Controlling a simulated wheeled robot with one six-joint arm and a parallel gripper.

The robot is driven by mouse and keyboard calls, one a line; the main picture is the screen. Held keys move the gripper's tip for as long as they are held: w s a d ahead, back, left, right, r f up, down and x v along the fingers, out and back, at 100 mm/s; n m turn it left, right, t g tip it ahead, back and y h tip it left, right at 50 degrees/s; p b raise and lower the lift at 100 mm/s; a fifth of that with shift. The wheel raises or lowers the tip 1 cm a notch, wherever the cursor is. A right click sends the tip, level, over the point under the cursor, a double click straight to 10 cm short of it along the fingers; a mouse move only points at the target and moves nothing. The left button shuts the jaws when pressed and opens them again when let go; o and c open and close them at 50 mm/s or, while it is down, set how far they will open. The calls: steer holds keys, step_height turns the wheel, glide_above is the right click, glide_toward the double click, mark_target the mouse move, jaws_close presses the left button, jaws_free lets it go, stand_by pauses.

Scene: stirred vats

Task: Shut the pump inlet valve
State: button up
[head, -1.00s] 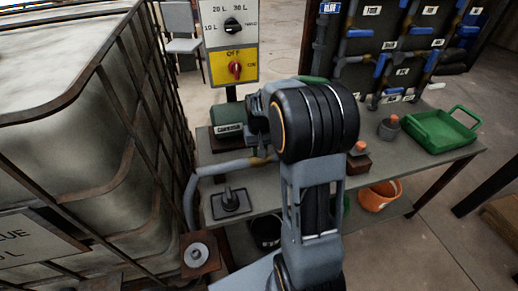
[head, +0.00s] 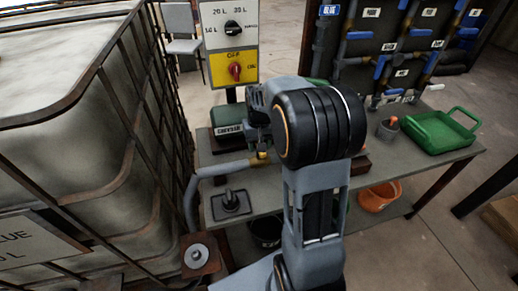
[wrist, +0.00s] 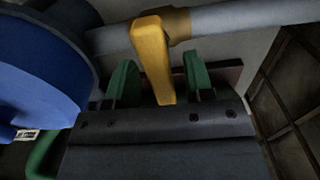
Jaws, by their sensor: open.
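The pump inlet valve shows in the wrist view as a yellow lever (wrist: 152,55) on a brass fitting (wrist: 178,24) of a grey pipe (wrist: 245,17). The lever points across the pipe. My gripper (wrist: 158,80) is open, with one green finger on each side of the lever and a visible gap to both. In the head view the valve (head: 263,157) is a small yellow-brass piece at the end of the grey hose (head: 222,168). My wrist sits just above and right of it and hides the pump side and my fingers.
A caged tank (head: 95,130) stands close on the left. A switch panel (head: 230,45) with black and red knobs is behind. A green tray (head: 440,131) is on the bench's right; an orange bucket (head: 379,196) is below. A blue round body (wrist: 40,65) fills the wrist view's left.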

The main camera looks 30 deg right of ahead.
step_height(320, 180, up, 11)
steer(key=p, duration=0.1)
steer(key=shift+f, duration=0.15)
stand_by(0.5)
